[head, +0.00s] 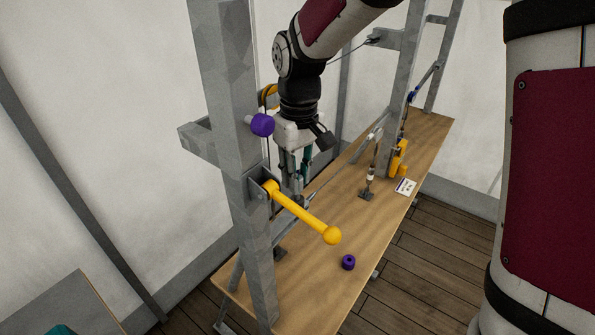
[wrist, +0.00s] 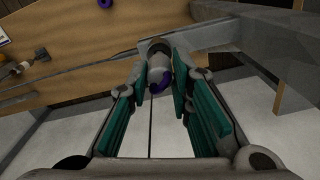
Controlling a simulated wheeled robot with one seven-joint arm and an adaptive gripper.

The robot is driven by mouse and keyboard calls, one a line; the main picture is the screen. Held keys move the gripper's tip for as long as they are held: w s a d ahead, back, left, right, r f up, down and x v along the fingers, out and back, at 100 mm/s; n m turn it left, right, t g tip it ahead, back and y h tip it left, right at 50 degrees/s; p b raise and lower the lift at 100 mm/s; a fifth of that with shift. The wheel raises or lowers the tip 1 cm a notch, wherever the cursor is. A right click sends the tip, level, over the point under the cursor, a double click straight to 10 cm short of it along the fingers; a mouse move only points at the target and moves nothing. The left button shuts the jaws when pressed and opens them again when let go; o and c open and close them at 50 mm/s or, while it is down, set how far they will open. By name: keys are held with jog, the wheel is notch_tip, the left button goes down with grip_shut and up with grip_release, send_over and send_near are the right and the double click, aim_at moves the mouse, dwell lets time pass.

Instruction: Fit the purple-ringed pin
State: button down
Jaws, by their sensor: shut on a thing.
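My gripper (head: 296,185) points down behind the near grey post in the head view. In the wrist view its teal-padded fingers (wrist: 165,85) are shut on a grey cylindrical pin with a purple ring (wrist: 160,82), seen almost end-on. In the head view the pin is hard to make out, as the post's bracket and the fingers cover that spot. A loose purple ring (head: 348,262) lies on the wooden bench. A purple knob (head: 262,125) on a pale stub stands at the near post, close to my gripper's left side.
A yellow lever with a ball end (head: 305,215) juts from the near grey post (head: 235,110) over the wooden bench (head: 310,285). Another post (head: 405,90), a yellow block (head: 398,158) and a white card (head: 405,187) are further back. The bench's front right is mostly clear.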

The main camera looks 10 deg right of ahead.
jog(key=shift+f, duration=0.55)
jog(key=shift+f, duration=0.4)
jog(key=shift+f, duration=0.45)
jog(key=c, duration=1.4)
grip_release()
jog(key=shift+o, duration=0.2)
